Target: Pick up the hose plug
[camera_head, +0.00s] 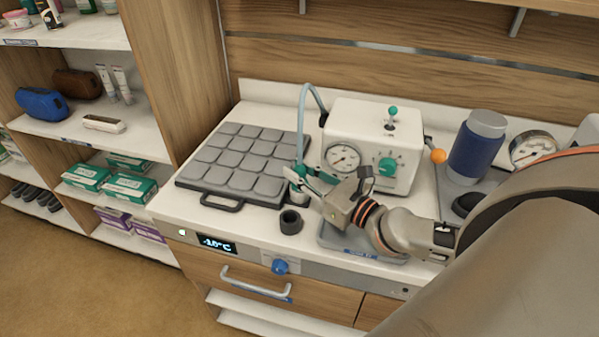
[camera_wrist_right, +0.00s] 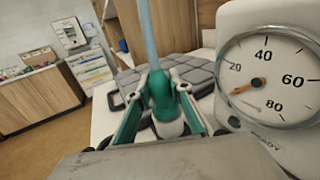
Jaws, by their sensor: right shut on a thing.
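The hose plug (camera_head: 301,169) is green and hangs at the end of a light blue hose (camera_head: 304,110) that arches from the white machine (camera_head: 375,140). My right gripper (camera_head: 300,181) reaches in from the right and is shut on the plug. In the right wrist view the green plug (camera_wrist_right: 160,94) stands upright between the two green-lined fingers, with the hose running up from it. A pale round part shows under the plug; I cannot tell whether the plug touches it. My left gripper is not in view.
A grey padded mat (camera_head: 237,165) with a handle lies left of the plug. A small dark cup (camera_head: 290,222) stands just in front. A blue canister (camera_head: 476,150) and a gauge (camera_head: 532,149) stand at the right. A grey tray (camera_head: 335,238) lies under my right arm.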

